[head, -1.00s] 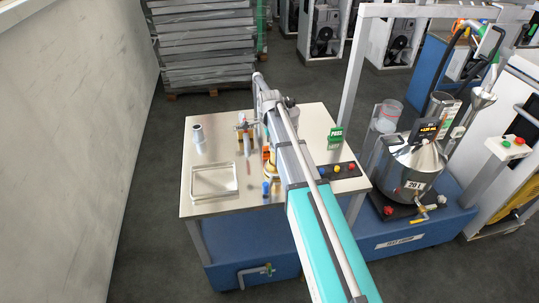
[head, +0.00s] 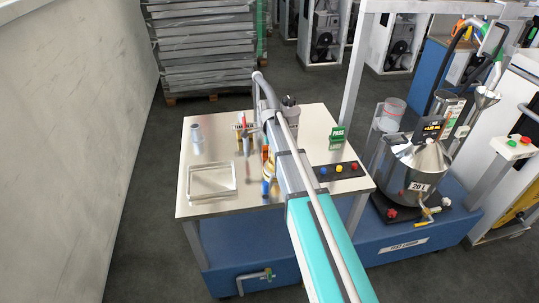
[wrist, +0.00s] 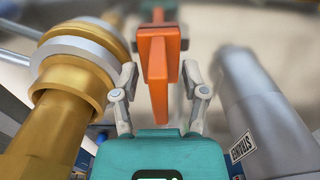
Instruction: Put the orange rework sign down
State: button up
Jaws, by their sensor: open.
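The orange rework sign (wrist: 160,62) stands upright, seen edge-on, between the two fingers of my gripper (wrist: 160,72) in the wrist view. The fingers are spread, with a gap on each side of the sign. Its foot is hidden by its own body and the gripper. In the head view an orange piece (head: 264,153), likely this sign, shows on the worktable (head: 205,208) just left of my arm. My fingers cannot be made out there, as my arm covers that area.
A brass fitting (wrist: 75,85) is close left of my gripper and a grey cylinder (wrist: 255,95) close right. On the table are a tray (head: 233,180), a metal cup (head: 196,134), a pen cup (head: 292,114), a green PASS sign (head: 337,134) and a button box (head: 338,171).

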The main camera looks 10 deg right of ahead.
dwell(0.3)
grip_shut()
jog(key=shift+r, duration=0.15)
dwell(0.4)
notch_tip(320, 180, up, 10)
jog(key=p, duration=1)
dwell(0.5)
